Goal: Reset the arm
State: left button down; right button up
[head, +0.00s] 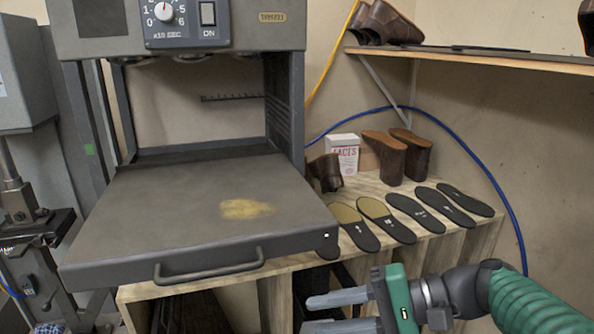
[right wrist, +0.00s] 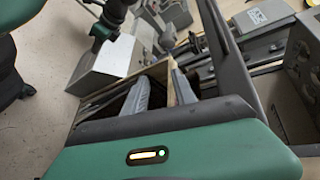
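My right gripper (head: 308,313) is at the lower right of the head view, in front of the wooden bench. Its two grey fingers point left and stand apart with nothing between them. The right wrist view also shows the open, empty right gripper (right wrist: 158,84). My left gripper does not show in the head view. A green and black part near the top left of the right wrist view may be mine, but I cannot tell its state.
A grey press with a pulled-out tray (head: 150,215) and handle stands left of my right gripper. Several soles (head: 415,210), brown boots (head: 384,152) and a white box (head: 343,154) rest on the wooden bench (head: 470,235). A shelf (head: 480,60) is above.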

jog(key=s+d+f+n+h, duration=0.1)
jog(key=s+d+f+h, duration=0.2)
jog(key=f, duration=0.7)
jog(key=s+d+f+n+h, duration=0.2)
jog(key=d+f+h, duration=0.4)
jog(key=f, duration=0.4)
jog(key=s+d+f+n+h, duration=0.2)
jog(key=s+d+f+h, duration=0.1)
jog(key=f, duration=0.8)
jog(key=shift+s+d+h, duration=0.4)
jog(key=shift+d+h, duration=0.45)
jog(key=shift+h, duration=0.05)
